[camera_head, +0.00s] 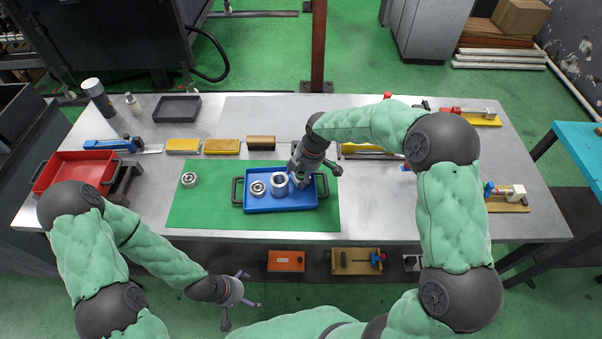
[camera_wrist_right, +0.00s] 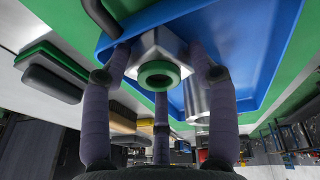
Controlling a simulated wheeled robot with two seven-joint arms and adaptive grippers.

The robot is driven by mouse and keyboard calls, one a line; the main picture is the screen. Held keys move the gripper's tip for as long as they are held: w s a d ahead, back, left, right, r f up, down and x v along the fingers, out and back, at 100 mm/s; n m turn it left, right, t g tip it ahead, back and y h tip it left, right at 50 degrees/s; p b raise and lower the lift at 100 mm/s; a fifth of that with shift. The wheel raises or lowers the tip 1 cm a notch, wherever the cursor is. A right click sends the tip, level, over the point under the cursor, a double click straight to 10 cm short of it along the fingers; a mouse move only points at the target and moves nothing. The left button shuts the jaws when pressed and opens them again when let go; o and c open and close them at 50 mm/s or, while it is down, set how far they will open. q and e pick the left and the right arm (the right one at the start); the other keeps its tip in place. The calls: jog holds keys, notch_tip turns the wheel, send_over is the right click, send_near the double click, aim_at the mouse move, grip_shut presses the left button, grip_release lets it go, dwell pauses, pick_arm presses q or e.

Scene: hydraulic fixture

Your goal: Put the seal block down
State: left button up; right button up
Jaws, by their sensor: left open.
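The seal block (camera_wrist_right: 160,42) is a metal block with a green ring around a hole, seen in the right wrist view. My right gripper (camera_head: 303,177) reaches down at the right end of the blue tray (camera_head: 282,208). Its fingers lie against both sides of the block and seem closed on it. Whether the block touches the tray floor cannot be told. In the head view the gripper mostly hides the block. My left gripper (camera_head: 244,298) is open and empty, off the table's front edge.
The tray also holds a bearing ring (camera_head: 258,188) and a metal cylinder (camera_head: 280,184), close left of the block. Another bearing (camera_head: 189,180) lies on the green mat (camera_head: 210,209). A red tray (camera_head: 72,174) stands at left. Yellow and brown blocks (camera_head: 222,146) line the back.

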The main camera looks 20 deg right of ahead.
dwell(0.3)
jog(key=shift+r, duration=0.2)
jog(key=p+v, duration=0.2)
jog(key=v, duration=1)
jog(key=shift+p, duration=0.35)
